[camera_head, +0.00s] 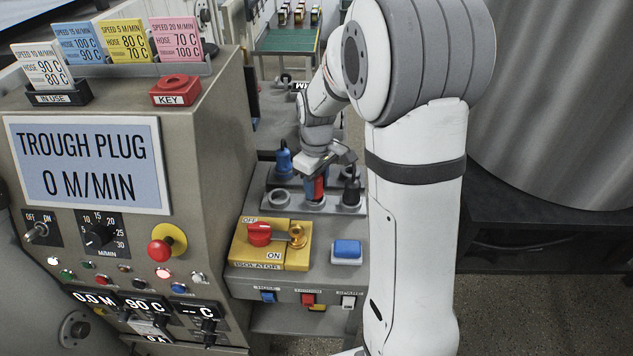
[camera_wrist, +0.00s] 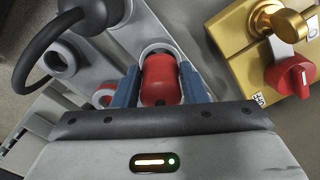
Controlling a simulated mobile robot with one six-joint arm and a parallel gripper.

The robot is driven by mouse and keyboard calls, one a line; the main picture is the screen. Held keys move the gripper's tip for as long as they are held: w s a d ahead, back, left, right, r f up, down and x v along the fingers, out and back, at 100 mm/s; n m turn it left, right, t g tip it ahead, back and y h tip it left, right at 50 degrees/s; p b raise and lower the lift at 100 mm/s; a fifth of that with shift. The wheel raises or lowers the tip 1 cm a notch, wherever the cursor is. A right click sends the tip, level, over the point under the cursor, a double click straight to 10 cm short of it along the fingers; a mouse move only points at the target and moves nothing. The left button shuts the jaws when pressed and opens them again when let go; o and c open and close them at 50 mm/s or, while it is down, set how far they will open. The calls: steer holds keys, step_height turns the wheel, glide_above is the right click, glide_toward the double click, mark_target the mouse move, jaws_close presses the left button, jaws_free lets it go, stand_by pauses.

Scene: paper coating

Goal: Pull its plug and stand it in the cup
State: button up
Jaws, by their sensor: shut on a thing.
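A red plug (camera_head: 319,187) is between the fingers of my gripper (camera_head: 323,168) at the sockets behind the isolator. In the wrist view the red plug (camera_wrist: 160,78) sits between two blue-grey fingers, and my gripper (camera_wrist: 160,90) is shut on it. A grey socket ring (camera_head: 314,203) is right below the plug; I cannot tell whether the plug is still seated in it. A round open grey holder (camera_head: 278,198) is left of the plug and looks empty. I cannot tell whether it is the cup. The display (camera_head: 86,165) reads "TROUGH PLUG 0 M/MIN".
A blue plug (camera_head: 283,160) stands back left and a black plug (camera_head: 350,188) stands close on the right. A yellow isolator (camera_head: 270,262) with a red knob (camera_head: 259,233) and a blue button (camera_head: 347,248) are in front. The control cabinet (camera_head: 215,150) rises at left.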

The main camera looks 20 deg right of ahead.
steer(key=shift+f+b, duration=0.4)
steer(key=shift+f, duration=0.25)
steer(key=o, duration=1.1)
steer(key=shift+r, duration=0.1)
step_height(320, 180, up, 8)
steer(key=shift+f, duration=0.15)
steer(key=s+a+r+m+t, duration=0.1)
steer(key=s+m, duration=0.6)
steer(key=s, duration=1.3)
steer(key=shift+s+r+t, duration=0.35)
steer(key=shift+r+t, duration=0.25)
steer(key=shift+t, duration=0.2)
